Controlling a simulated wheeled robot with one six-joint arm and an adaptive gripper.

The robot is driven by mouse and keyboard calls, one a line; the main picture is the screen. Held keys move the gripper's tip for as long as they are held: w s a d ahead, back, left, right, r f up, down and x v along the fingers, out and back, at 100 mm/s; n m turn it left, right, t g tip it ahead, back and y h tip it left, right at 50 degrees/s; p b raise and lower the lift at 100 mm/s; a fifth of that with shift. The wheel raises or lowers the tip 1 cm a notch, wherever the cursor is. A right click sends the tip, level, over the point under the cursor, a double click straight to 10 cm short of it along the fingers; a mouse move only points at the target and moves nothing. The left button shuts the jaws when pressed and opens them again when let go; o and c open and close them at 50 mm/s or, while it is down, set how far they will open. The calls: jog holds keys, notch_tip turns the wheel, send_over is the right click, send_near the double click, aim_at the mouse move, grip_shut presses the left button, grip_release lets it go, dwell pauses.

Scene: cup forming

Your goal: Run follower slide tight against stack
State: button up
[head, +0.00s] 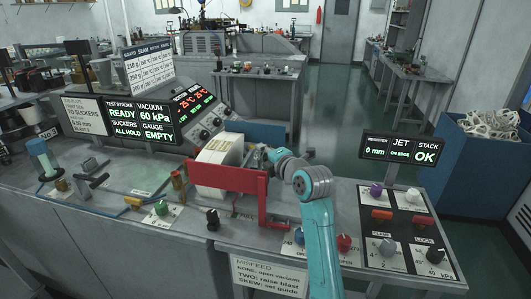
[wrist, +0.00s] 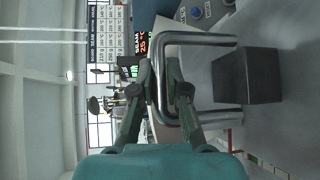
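The stack (head: 222,150) is a pale cream block of blanks on the bench, standing behind a red plate (head: 228,178). My gripper (head: 262,151) is at the right end of the stack, partly hidden by my own arm. In the wrist view my gripper (wrist: 163,72) has its fingers close on both sides of a bent metal handle (wrist: 200,38). The handle joins a dark grey block (wrist: 246,77), which looks like the follower slide. Contact between slide and stack is hidden in both views.
The console (head: 150,115) reads ready, 60 kPa, all hold, gauge empty. A knob panel (head: 398,225) lies at right.

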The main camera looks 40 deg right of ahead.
jog(key=o, duration=0.3)
jog(key=shift+o, duration=0.2)
jog(key=shift+s, duration=0.1)
jog(key=v, duration=1.1)
jog(key=shift+s, duration=0.4)
